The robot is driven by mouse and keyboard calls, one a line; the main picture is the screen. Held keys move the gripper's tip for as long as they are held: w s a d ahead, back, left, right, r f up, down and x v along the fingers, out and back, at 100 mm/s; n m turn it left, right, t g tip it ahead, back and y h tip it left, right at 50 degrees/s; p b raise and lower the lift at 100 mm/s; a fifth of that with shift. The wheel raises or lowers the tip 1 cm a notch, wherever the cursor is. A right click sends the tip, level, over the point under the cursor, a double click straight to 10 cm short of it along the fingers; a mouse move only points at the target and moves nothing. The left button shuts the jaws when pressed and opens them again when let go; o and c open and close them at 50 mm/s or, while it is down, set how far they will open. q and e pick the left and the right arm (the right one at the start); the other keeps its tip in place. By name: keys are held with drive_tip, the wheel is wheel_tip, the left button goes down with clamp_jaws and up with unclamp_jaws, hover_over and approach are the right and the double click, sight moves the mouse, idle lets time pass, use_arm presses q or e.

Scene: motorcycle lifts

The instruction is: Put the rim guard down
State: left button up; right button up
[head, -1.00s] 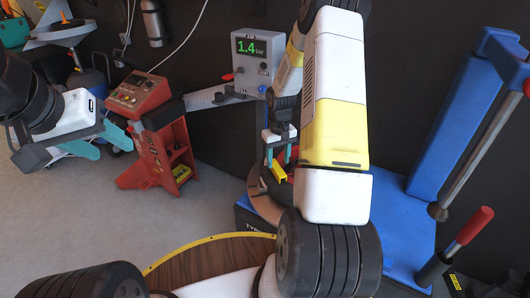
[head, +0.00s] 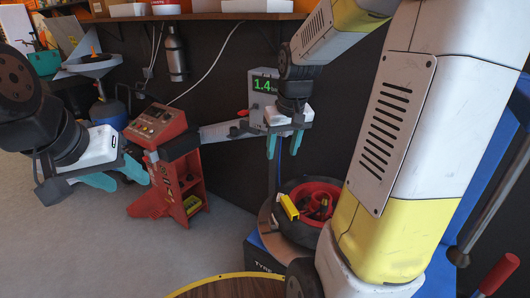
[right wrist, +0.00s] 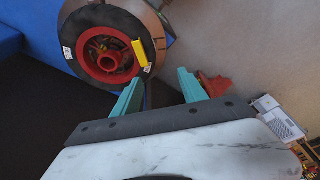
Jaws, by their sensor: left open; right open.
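The yellow rim guard (head: 289,207) sits at the edge of the tyre with a red rim (head: 316,200) on the tyre machine. It also shows in the right wrist view (right wrist: 140,54), lying across the black tyre beside the red wheel (right wrist: 106,54). My right gripper (head: 284,144) is open and empty, above the rim guard and apart from it. In the right wrist view its teal fingers (right wrist: 160,90) are spread with nothing between them. My left gripper (head: 122,178) is open and empty at the left, far from the wheel.
A red cart (head: 170,160) with a control panel stands at the left. A grey gauge box (head: 262,90) reading 1.4 is behind my right gripper. A blue machine column stands at the right, partly hidden by my right arm. A wooden round top (head: 235,288) is at the bottom.

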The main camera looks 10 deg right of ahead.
drive_tip(key=s+a+r+t+y, duration=0.1)
drive_tip(key=s+a+r, duration=0.2)
drive_tip(key=s, duration=0.4)
drive_tip(key=s+a+r+t, duration=0.2)
drive_tip(key=s+a+r, duration=0.1)
drive_tip(key=s, duration=0.5)
drive_tip(key=shift+a+r+y, duration=0.15)
drive_tip(key=shift+r+y, duration=0.25)
drive_tip(key=shift+r, duration=0.25)
